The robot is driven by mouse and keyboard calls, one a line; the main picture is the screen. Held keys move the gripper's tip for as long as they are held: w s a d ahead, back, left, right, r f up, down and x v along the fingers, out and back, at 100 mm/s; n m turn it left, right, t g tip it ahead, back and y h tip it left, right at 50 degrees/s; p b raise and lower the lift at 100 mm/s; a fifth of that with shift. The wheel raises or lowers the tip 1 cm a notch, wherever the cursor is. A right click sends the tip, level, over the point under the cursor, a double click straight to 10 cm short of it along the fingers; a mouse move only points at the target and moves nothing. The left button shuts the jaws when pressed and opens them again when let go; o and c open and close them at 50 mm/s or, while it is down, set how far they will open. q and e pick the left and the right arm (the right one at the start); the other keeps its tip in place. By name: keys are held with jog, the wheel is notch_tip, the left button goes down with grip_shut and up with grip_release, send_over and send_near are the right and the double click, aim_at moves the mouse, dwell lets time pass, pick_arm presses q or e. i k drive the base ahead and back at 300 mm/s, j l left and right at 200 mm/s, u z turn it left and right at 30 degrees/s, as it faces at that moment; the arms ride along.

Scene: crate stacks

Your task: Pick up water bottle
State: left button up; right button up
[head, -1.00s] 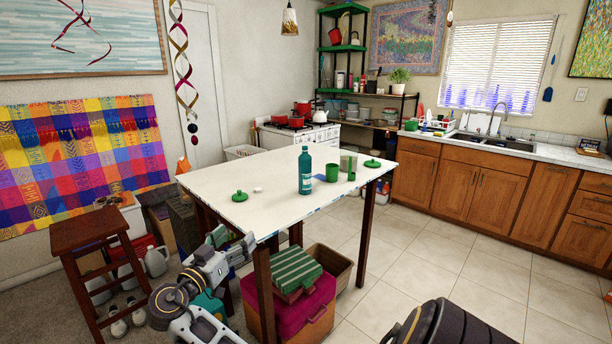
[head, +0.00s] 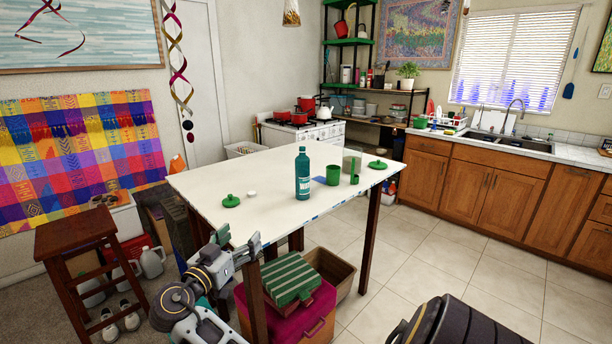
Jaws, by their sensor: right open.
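The water bottle (head: 303,176) is teal with a pale label and a narrow neck. It stands upright on the white-topped table (head: 230,180), near the middle of its front part. My right gripper (head: 238,241) is at the table's near left corner, lower left of the bottle and well apart from it. Its two fingers are spread and nothing is between them. I cannot tell whether a finger touches the table edge. My left gripper is not in view.
A wooden stool (head: 75,232) stands at left. A striped box (head: 290,278) is under the table. Open tiled floor (head: 445,240) lies right.

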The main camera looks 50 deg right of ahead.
aim_at(302, 163)
jog(key=i+l, duration=0.1)
jog(key=l, duration=0.35)
jog(key=i+l, duration=0.1)
jog(key=l, duration=0.4)
jog(key=i+l, duration=0.1)
jog(key=l, duration=0.35)
